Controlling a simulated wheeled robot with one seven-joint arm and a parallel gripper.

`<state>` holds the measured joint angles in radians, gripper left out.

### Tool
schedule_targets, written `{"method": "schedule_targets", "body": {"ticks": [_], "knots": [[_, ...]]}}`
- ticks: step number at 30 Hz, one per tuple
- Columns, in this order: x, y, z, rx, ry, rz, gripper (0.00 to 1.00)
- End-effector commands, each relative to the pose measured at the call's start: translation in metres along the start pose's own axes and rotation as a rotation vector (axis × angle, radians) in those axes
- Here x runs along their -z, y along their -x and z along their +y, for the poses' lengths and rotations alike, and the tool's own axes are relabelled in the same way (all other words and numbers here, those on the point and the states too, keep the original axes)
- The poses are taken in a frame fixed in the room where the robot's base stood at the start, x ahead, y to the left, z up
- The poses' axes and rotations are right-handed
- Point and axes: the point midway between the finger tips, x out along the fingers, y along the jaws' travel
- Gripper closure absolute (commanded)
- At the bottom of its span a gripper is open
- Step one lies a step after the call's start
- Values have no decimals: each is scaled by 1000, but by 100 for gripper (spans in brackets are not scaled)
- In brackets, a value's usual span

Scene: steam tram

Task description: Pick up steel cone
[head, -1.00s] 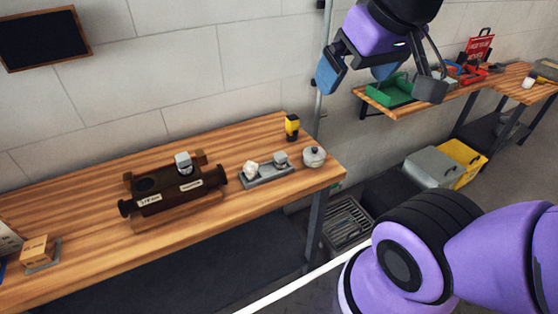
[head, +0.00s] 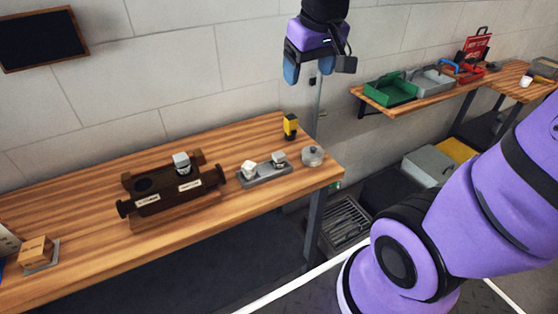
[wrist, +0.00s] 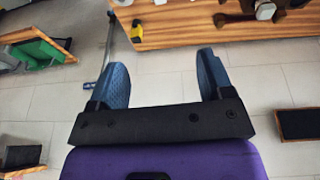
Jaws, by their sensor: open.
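I cannot clearly make out a cone shape. A small round steel-grey piece with a knob on top (head: 312,155) stands near the right end of the wooden bench, and it may be the steel cone. Left of it, a grey tray (head: 264,178) holds a whitish piece (head: 249,169) and a small grey piece (head: 278,158). My gripper (head: 309,74) is open and empty, high above the bench's back right end, fingers pointing down. In the wrist view its blue fingers (wrist: 163,66) are wide apart with only floor or wall tiles between them.
A dark brown tram body (head: 172,190) sits mid-bench. A yellow and black item (head: 290,126) stands at the bench's back edge, below my gripper. A box (head: 36,250) is at the left. A green bin (head: 390,89) stands on the right-hand bench. The bench front is clear.

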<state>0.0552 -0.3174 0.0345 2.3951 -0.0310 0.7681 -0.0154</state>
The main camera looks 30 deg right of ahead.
Motion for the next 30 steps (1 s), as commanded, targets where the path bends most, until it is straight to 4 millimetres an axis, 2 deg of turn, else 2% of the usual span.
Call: {"method": "schedule_targets", "body": {"ticks": [1,6,15,24,27,30], "knots": [[10,-13,2,-1,1,-23,26],[37,-55,6,-1,9,-76,26],[72,-141,14,8,25,-168,26],[85,-237,20,33,35,-255,26],[86,-262,21,40,37,-274,26],[85,-278,22,45,38,-288,26]]}}
